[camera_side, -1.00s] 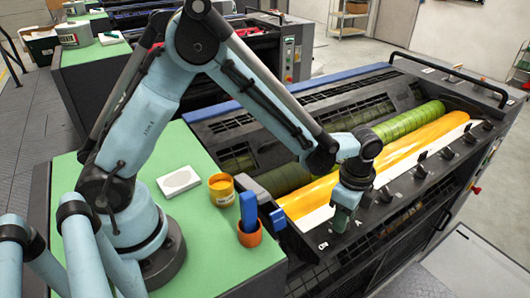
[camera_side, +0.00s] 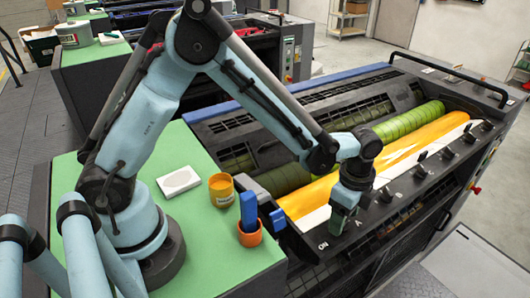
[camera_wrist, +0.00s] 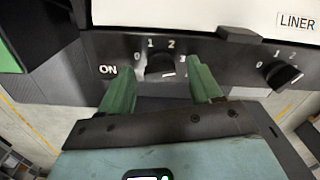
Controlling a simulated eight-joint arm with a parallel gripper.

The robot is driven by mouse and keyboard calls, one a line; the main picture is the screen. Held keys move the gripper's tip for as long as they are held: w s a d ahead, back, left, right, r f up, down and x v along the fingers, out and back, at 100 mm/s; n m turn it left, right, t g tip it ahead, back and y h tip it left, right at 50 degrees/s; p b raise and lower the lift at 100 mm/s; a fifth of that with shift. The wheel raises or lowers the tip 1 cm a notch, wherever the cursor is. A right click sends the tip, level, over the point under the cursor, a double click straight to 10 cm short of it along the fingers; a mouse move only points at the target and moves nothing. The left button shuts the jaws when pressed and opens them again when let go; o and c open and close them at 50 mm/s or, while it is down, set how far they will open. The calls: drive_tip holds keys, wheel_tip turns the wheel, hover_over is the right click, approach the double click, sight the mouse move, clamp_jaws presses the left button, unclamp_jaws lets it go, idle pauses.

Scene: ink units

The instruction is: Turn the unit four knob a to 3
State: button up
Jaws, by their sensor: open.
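A black knob (camera_wrist: 159,64) with a white mark sits on the dark panel just right of the ON label in the wrist view, with the numbers 0 to 3 around it. The white mark is at its lower right; I cannot tell its exact setting. My gripper (camera_wrist: 160,72) is open. Its green fingers are on either side of the knob, apart from it as far as I can see. In the side view my gripper (camera_side: 338,220) is low at the panel's near left end, close to the letter A, and hides this knob.
Another knob (camera_wrist: 284,76) lies to the right in the wrist view. Several more line the panel's edge in the side view. The yellow ink roller (camera_side: 400,160) and a green roller (camera_side: 408,122) lie behind. An orange cup (camera_side: 249,234) with a blue tool stands left of my gripper.

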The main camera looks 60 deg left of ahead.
drive_tip(key=shift+r, duration=0.1)
wheel_tip(320, 180, up, 12)
idle(0.6)
drive_tip(key=s+a+r+n+t, duration=0.3)
drive_tip(key=s+a+n+t, duration=0.4)
drive_tip(key=s+a+n, duration=0.4)
drive_tip(key=a+n, duration=0.3)
drive_tip(key=n, duration=0.1)
drive_tip(key=shift+r, duration=0.2)
